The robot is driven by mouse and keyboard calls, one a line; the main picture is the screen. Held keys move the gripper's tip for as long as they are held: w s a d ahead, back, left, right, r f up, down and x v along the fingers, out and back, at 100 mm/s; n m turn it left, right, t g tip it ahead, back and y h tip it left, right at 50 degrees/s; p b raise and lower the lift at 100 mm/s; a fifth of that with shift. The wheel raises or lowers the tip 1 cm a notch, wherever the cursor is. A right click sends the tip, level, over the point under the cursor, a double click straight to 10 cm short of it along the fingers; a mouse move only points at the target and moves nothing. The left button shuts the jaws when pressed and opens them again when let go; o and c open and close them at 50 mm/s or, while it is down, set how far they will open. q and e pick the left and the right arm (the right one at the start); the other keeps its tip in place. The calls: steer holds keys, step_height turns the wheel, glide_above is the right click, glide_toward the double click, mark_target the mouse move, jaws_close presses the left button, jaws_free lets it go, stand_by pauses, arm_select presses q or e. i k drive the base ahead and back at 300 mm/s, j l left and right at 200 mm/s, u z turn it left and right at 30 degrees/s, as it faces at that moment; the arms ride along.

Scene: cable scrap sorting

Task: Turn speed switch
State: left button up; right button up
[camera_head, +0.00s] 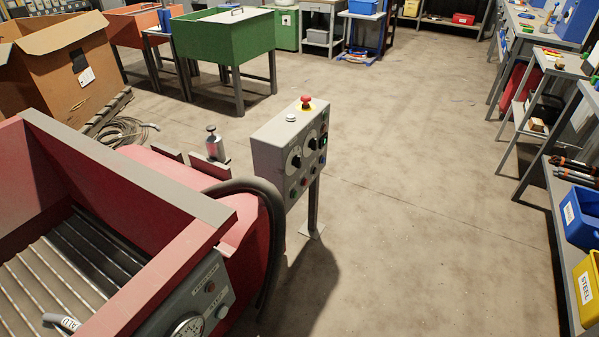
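A grey control box (290,145) stands on a post in the middle of the view, beside the red machine. Its front faces right and carries a black rotary knob (296,161) on the left and a second dark knob (312,144) to its right. Which of them is the speed switch I cannot tell, as the labels are too small to read. Small coloured buttons, one lit green (324,140), sit around the knobs. Neither of my grippers shows in the view.
The red machine (150,185) with its slatted bed fills the lower left. A thick black hose (277,230) arches between it and the control box. Open concrete floor lies to the right, with shelves and a yellow STEEL bin (588,290) along the right edge.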

mark_target(297, 162)
steer(key=i+l+u, duration=0.25)
steer(key=u, duration=0.2)
steer(key=i+l+u, duration=0.2)
steer(key=l+u, duration=0.25)
steer(key=i+l+u, duration=0.1)
steer(key=l+u, duration=0.35)
steer(key=i+l+u, duration=0.1)
steer(key=l+u, duration=0.25)
steer(key=u, duration=0.15)
